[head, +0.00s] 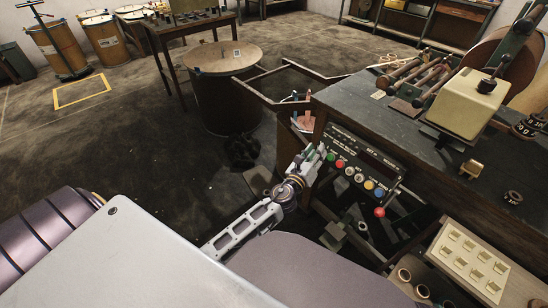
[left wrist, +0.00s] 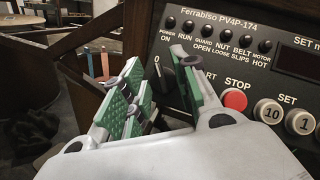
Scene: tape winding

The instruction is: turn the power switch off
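The control panel (head: 362,172) is on the front of the bench. In the left wrist view its upper edge reads Ferrabiso PV4P-174 (left wrist: 218,20). The power switch, a dark knob (left wrist: 164,72), is at the panel's left end beside a 0 mark. Its pointing direction is hard to tell. My left gripper (left wrist: 157,62), with green-padded fingers, is open in front of the panel. The knob shows between its fingertips; I cannot tell whether they touch it. In the head view this gripper (head: 312,156) is at the panel's left end and hides the switch. My right gripper is not in view.
A red STOP button (left wrist: 235,99) and a 10 button (left wrist: 268,111) are close right of the fingers. Indicator lamps (left wrist: 205,27) run above. A red knob (head: 380,212) is below the panel. The winding machine (head: 468,103) stands on the bench. Open floor lies left.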

